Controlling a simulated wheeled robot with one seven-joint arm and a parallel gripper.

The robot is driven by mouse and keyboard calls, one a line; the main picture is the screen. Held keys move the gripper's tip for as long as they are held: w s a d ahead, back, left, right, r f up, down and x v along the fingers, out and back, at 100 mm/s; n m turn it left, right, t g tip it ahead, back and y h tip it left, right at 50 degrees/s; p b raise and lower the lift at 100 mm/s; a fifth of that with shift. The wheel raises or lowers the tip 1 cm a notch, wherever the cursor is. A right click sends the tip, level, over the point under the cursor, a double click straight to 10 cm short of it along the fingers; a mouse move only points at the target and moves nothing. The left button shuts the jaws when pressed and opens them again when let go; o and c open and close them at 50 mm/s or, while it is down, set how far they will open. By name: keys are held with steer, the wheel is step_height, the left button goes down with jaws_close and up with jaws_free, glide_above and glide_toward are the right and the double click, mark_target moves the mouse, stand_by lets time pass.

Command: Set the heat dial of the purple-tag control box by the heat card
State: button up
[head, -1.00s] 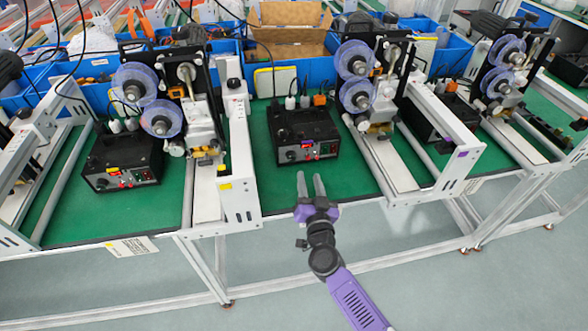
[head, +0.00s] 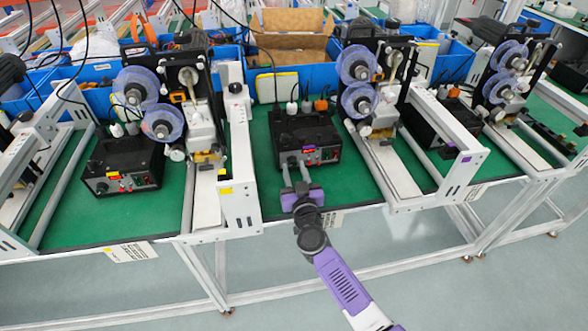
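A black control box (head: 304,128) stands on the middle green bench. Its front has a small purple and red readout or tag, too small to read, and a green switch at right. A purple tag (head: 466,158) shows on the white frame end to its right. My gripper (head: 295,168) is at the lower left of the box front, fingers apart, tips by the dark dial area. They partly hide the dial, and I cannot tell whether they touch it. A white card (head: 334,218) hangs at the bench's front edge, partly behind my gripper; its print is unreadable.
A similar control box (head: 122,164) with a yellow tag stands at left, another (head: 434,122) at right. White frames (head: 238,165) with purple-ringed spools flank the middle box. Blue bins line the back. The green bench (head: 355,180) right of my gripper is clear.

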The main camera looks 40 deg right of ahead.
steer(key=shift+w+d, duration=0.25)
steer(key=shift+w, duration=0.1)
jaws_close()
steer(key=m+p, duration=0.1)
steer(key=m, duration=0.3)
steer(key=shift+m, duration=0.4)
